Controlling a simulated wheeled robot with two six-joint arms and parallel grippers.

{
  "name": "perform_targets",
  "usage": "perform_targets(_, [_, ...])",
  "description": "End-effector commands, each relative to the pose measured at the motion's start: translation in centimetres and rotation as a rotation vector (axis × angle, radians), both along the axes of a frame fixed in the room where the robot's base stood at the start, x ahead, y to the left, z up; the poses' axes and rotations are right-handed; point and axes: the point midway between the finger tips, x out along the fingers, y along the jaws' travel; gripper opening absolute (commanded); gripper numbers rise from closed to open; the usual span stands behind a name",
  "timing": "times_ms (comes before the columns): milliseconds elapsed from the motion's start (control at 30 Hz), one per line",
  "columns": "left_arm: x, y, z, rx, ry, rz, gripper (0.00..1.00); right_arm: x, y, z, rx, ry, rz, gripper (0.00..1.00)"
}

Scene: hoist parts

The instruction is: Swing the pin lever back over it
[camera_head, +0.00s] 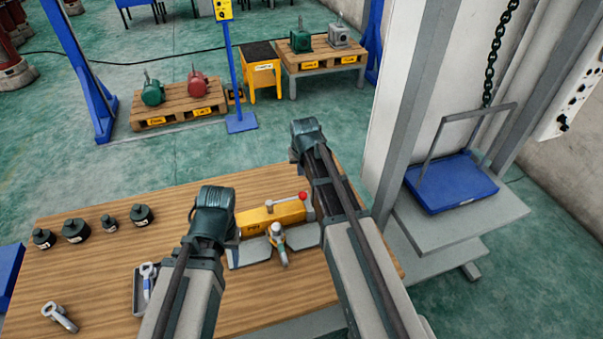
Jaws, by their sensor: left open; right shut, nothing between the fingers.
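The pin lever (286,200) is a thin metal rod with a red ball at its right end. It lies along the top of a yellow fixture block (256,218) on the wooden table. A metal hook-like part (278,238) with a yellow-green section stands or lies against the block's front; its exact seating is hard to tell. My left gripper (212,205) is just left of the block, open, its fingertips hidden by the wrist. My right gripper (307,132) is beyond and above the red ball, shut and empty, its fingers not clearly seen.
Several dark weights (76,230) stand at the table's left. A small tray (139,292) holds a metal hook part, and another metal part (60,317) lies near the front left. A blue tray (452,183) stands right, under a chain (494,50).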

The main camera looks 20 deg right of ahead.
Motion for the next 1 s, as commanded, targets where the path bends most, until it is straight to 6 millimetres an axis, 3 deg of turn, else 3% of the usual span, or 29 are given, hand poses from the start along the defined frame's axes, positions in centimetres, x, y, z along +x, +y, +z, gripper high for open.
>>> perform_targets(33, [0.0, 0.0, -1.3, 0.000, 0.000, 0.000, 0.48, 0.3, -0.1, -1.3, 0.000, 0.000, 0.000, 0.00])
perform_targets(500, [0.0, 0.0, -8.0, 0.000, 0.000, 0.002, 0.48, 2.4, -0.4, -8.0, 0.000, 0.000, 0.000, 0.00])
perform_targets(567, [0.0, 0.0, -6.7, 0.000, 0.000, 0.002, 0.48, 0.6, -0.1, -6.7, 0.000, 0.000, 0.001, 0.00])
perform_targets(700, [0.0, 0.0, -6.3, 0.000, 0.000, 0.002, 0.48, -1.2, 0.2, -6.3, 0.000, 0.000, 0.000, 0.00])
perform_targets(1000, [0.0, 0.0, -6.3, 0.000, 0.000, 0.002, 0.48, -1.6, 0.3, -6.3, 0.000, 0.000, 0.000, 0.00])
